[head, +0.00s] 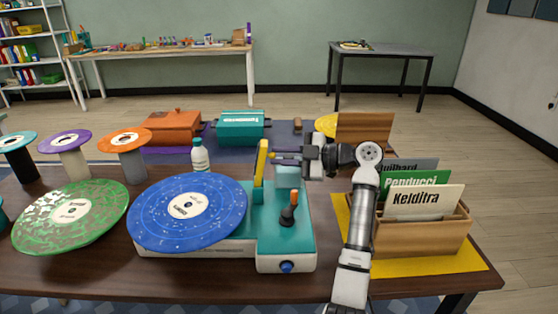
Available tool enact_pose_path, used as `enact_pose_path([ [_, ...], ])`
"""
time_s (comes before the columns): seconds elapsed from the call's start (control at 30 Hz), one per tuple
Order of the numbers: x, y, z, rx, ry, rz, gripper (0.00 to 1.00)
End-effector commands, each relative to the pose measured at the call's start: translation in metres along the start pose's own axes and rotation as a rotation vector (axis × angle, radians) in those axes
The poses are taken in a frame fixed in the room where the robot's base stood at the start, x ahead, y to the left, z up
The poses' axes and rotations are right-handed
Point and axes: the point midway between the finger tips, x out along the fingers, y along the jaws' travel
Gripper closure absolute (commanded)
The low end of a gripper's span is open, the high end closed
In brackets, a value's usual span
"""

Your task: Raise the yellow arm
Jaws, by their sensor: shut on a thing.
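The yellow arm (260,164) stands nearly upright on a teal and white player (285,238), at the right edge of a blue disc (190,233). My gripper (272,156) reaches in from the right and is shut on the yellow arm near its upper part. The fingertips are small here, so the exact grip is hard to see. The lower end of the yellow arm meets the teal top behind the disc's right side.
An orange-topped black lever (290,209) rises in front of the yellow arm. A wooden box of name cards (440,240) stands right of my arm.

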Motion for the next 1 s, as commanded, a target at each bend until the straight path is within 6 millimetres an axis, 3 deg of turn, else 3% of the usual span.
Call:
enact_pose_path([
  [0.47,-0.0022,-0.0009,0.0019,0.007,0.01,0.01,1.0],
  [0.5,-0.0023,-0.0009,0.0019,0.007,0.01,0.01,0.79],
  [0.63,-0.0018,-0.0009,0.0016,0.006,0.01,0.009,0.62],
  [1.0,-0.0017,0.0034,-0.0028,0.003,0.01,0.009,0.61],
])
